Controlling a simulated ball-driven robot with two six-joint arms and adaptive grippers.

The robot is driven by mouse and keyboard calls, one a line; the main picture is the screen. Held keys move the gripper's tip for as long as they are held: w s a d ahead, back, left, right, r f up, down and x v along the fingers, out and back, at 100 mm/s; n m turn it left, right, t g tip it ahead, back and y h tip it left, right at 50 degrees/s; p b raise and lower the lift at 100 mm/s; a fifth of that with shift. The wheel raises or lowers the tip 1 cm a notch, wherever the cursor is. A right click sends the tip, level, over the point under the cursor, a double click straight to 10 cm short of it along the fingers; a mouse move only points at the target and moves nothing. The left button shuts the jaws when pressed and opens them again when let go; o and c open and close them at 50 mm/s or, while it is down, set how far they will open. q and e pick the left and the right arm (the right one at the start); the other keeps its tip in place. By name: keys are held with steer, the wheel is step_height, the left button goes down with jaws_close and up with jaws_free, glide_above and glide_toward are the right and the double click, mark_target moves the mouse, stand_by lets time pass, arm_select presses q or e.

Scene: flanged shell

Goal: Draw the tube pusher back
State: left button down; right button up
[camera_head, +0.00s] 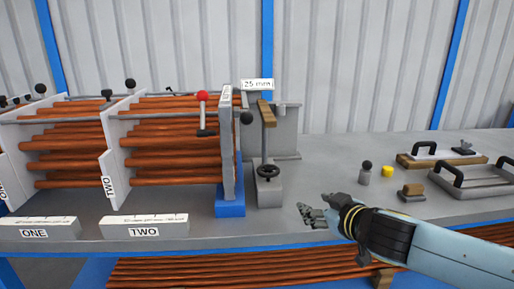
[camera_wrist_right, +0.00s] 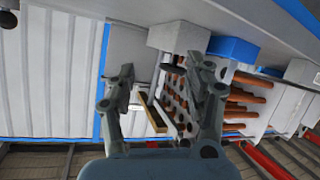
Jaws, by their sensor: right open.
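Several copper tubes (camera_head: 172,140) run level between upright plates in the bay marked TWO, and end at a pale upright plate (camera_head: 228,145) on a blue foot (camera_head: 231,195). A lever with a red ball (camera_head: 203,96) stands in front of the tubes, and a rod ends in a black knob (camera_head: 247,118) right of the plate. I cannot tell for sure which part is the tube pusher. My right gripper (camera_head: 315,214) is open and empty at the bench's front, right of the plate and apart from it. Its two spread fingers (camera_wrist_right: 161,68) show in the right wrist view. My left gripper is out of view.
A grey block with a black handwheel (camera_head: 268,172) stands between the plate and my right gripper. White blocks marked ONE (camera_head: 36,231) and TWO (camera_head: 144,229) lie along the front edge. Handled trays (camera_head: 474,180) and a yellow piece (camera_head: 387,171) are at right.

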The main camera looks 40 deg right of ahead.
steer(key=w+a+r+n+t+y, duration=0.1)
steer(key=w+a+r+t, duration=0.1)
steer(key=r, duration=0.4)
steer(key=w+a+r+n+t+y, duration=0.1)
steer(key=w+a+r+t+y, duration=0.1)
steer(key=r, duration=0.4)
steer(key=t+y, duration=0.1)
steer(key=y, duration=0.1)
glide_toward(251, 120)
steer(key=shift+n, duration=0.3)
steer(key=w+p, duration=0.1)
steer(key=w, duration=0.3)
steer(key=shift+w+a, duration=0.15)
steer(key=shift+a, duration=0.05)
steer(key=w+b, duration=0.1)
steer(key=w, duration=0.3)
steer(key=shift+w+f, duration=0.1)
steer(key=shift+f, duration=0.1)
steer(key=shift+w+a, duration=0.1)
steer(key=shift+w, duration=0.5)
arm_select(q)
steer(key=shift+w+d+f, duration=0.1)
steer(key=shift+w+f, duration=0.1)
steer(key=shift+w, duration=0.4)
arm_select(e)
steer(key=shift+c, duration=0.4)
jaws_close()
